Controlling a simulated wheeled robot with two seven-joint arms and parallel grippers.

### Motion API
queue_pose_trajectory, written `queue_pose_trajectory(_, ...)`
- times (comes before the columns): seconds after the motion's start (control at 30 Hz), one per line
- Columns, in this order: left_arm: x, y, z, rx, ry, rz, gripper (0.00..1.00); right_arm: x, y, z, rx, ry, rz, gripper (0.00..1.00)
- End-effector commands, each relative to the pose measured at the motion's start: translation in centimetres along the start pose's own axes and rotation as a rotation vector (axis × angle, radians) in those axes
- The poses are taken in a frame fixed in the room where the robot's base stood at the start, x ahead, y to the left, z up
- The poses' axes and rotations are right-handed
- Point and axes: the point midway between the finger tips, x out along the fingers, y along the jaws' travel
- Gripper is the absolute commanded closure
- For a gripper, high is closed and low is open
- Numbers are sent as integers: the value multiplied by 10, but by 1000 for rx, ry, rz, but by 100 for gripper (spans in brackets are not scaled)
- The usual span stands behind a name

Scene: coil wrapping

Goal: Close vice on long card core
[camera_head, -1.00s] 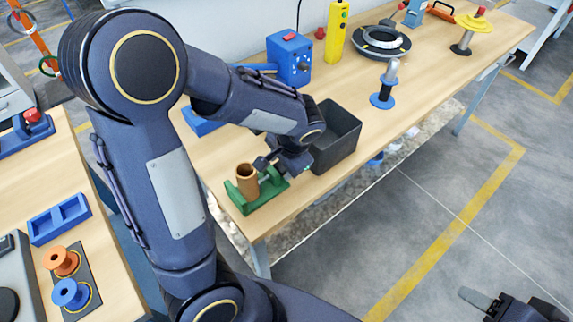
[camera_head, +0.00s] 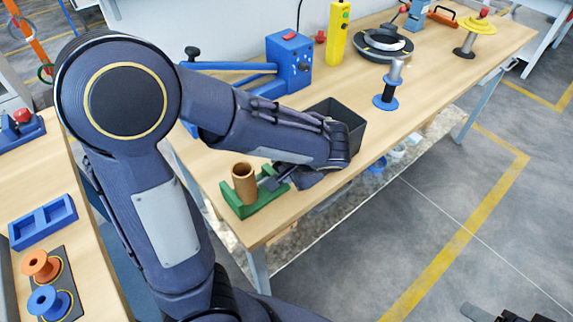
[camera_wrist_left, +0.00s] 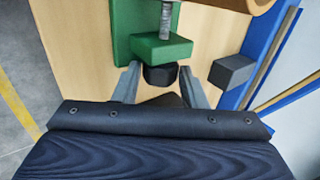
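The green vice (camera_head: 262,203) sits near the front left corner of the wooden bench, with the brown card core (camera_head: 244,184) standing upright in it. My left gripper (camera_head: 277,183) is at the vice's right side, partly hidden by my forearm. In the left wrist view the vice's green block and metal screw (camera_wrist_left: 166,22) show, with a black knob (camera_wrist_left: 160,75) at the screw's end. The fingers of my left gripper (camera_wrist_left: 160,86) are open on either side of the knob, with small gaps. The core (camera_wrist_left: 240,4) shows only at the top edge. Part of my right gripper (camera_head: 490,313) shows at bottom right; its fingers are unclear.
A dark open bin (camera_head: 350,124) stands just right of my left wrist. A blue device (camera_head: 290,62) and blue levers lie behind. A blue spool on a stand (camera_head: 386,102) is further right. A side bench at left holds orange (camera_head: 41,265) and blue (camera_head: 48,302) spools.

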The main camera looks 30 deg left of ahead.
Motion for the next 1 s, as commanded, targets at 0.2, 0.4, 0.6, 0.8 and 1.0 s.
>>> queue_pose_trajectory(0.2,0,0,0,0,-1,3,81,0,0,0,0,0,0,44)
queue_pose_trajectory(0.4,-5,-11,2,-9,-9,185,81,-28,-13,-14,0,0,0,44)
queue_pose_trajectory(0.6,0,-9,1,-2,-3,320,81,-40,-18,-20,0,0,0,44)
queue_pose_trajectory(0.8,1,-7,0,0,0,324,81,-37,-17,-19,0,0,0,44)
queue_pose_trajectory(1.0,-3,-17,2,-9,-8,429,81,-60,-27,-30,0,-1,0,44)
